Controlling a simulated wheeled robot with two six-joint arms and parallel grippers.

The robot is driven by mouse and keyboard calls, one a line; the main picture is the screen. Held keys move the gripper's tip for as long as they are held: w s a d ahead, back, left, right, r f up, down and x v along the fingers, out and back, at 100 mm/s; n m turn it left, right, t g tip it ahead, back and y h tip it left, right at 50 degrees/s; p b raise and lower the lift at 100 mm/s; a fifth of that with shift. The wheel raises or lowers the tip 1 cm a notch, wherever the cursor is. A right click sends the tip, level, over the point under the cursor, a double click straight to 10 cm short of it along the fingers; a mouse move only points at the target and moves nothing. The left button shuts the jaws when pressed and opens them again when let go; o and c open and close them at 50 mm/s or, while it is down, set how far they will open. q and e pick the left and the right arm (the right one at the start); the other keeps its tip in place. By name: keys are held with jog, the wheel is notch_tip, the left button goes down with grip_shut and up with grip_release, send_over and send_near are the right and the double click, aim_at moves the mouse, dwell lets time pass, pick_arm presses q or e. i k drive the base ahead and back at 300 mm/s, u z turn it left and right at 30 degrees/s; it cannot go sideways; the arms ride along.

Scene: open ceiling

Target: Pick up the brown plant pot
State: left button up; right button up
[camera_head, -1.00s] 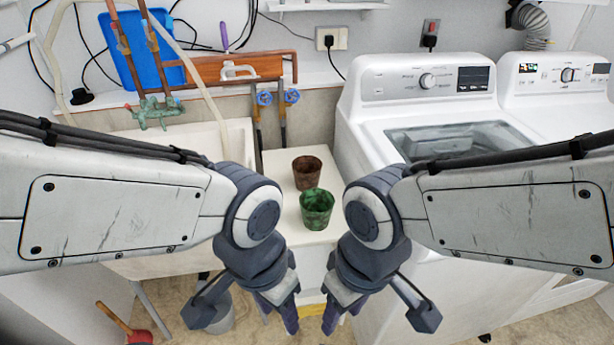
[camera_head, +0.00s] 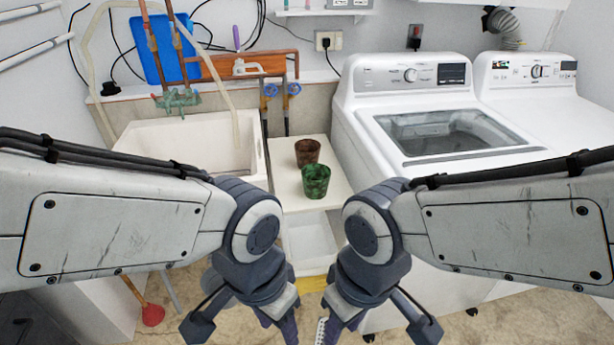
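The brown plant pot (camera_head: 307,151) stands upright on a white shelf-like surface (camera_head: 290,185) between the sink and the washing machine. A green pot (camera_head: 316,181) stands just in front of it and slightly overlaps its lower part. My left gripper (camera_head: 276,322) points down at the bottom of the view, in front of and below the pots. My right gripper (camera_head: 339,326) hangs beside it, also pointing down. Both seem open, with fingers slightly apart and nothing between them. Both are well away from the pots, and their tips run near the lower picture edge.
A white sink (camera_head: 180,142) is left of the pots. A top-loading washing machine (camera_head: 385,105) rises close on the right, with a second machine (camera_head: 545,100) beyond. Pipes with blue valves (camera_head: 270,90) run behind. A red plunger (camera_head: 152,314) stands on the floor at lower left.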

aim_at(307, 151)
jog(key=z, duration=0.05)
jog(key=k, duration=0.5)
jog(key=u, duration=1.05)
jog(key=i, duration=0.65)
jog(key=u, duration=0.65)
jog(key=i, duration=0.8)
jog(key=z, duration=0.75)
jog(key=i, duration=0.75)
jog(key=z, duration=0.65)
